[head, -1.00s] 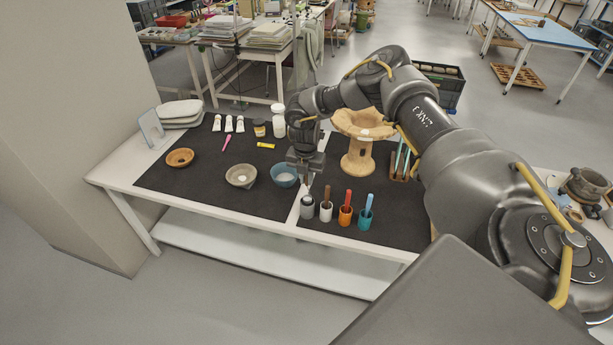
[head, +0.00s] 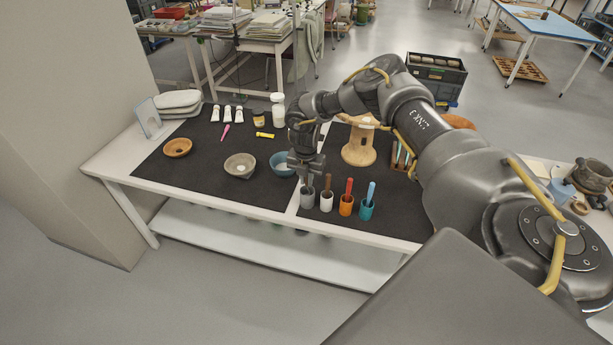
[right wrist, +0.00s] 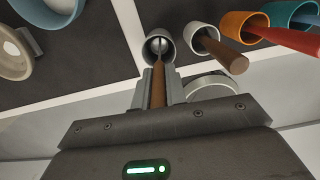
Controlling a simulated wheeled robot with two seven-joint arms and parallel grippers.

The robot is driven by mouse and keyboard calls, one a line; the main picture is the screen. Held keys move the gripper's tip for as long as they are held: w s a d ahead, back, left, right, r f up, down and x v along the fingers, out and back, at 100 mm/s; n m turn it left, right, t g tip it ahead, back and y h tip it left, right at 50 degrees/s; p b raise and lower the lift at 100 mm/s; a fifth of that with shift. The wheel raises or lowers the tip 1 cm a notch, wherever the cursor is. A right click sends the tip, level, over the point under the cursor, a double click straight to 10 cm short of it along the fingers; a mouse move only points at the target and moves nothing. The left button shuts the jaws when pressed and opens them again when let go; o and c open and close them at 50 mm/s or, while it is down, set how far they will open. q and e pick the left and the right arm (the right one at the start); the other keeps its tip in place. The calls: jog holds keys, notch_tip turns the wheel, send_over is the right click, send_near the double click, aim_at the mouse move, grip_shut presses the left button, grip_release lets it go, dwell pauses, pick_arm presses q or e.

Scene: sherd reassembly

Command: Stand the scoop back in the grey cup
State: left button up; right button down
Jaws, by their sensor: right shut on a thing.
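My right gripper (head: 307,178) is just above the grey cup (head: 307,197), near the front edge of the table. In the right wrist view the gripper (right wrist: 158,80) is shut on the brown handle of the scoop (right wrist: 158,92). The scoop's metal end shows within the mouth of the grey cup (right wrist: 147,54). I cannot tell whether it touches the bottom. The cup looks upright. My left gripper is not in view.
Right of the grey cup stand a white cup (head: 326,203), an orange cup (head: 346,207) and a teal cup (head: 366,212), each with a handled tool. A blue bowl (head: 283,166) and a grey bowl (head: 240,167) lie left. The dark mat (head: 205,180) has free room.

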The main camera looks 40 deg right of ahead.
jog(key=c, duration=1.3)
grip_release()
jog(key=shift+c, duration=0.2)
jog(key=r, duration=0.3)
jog(key=r+b, duration=0.1)
jog(key=r, duration=0.3)
jog(key=r+b, duration=0.1)
jog(key=r, duration=0.2)
jog(key=shift+s+a+r, duration=0.25)
jog(key=shift+a+r, duration=0.05)
jog(key=shift+r, duration=0.1)
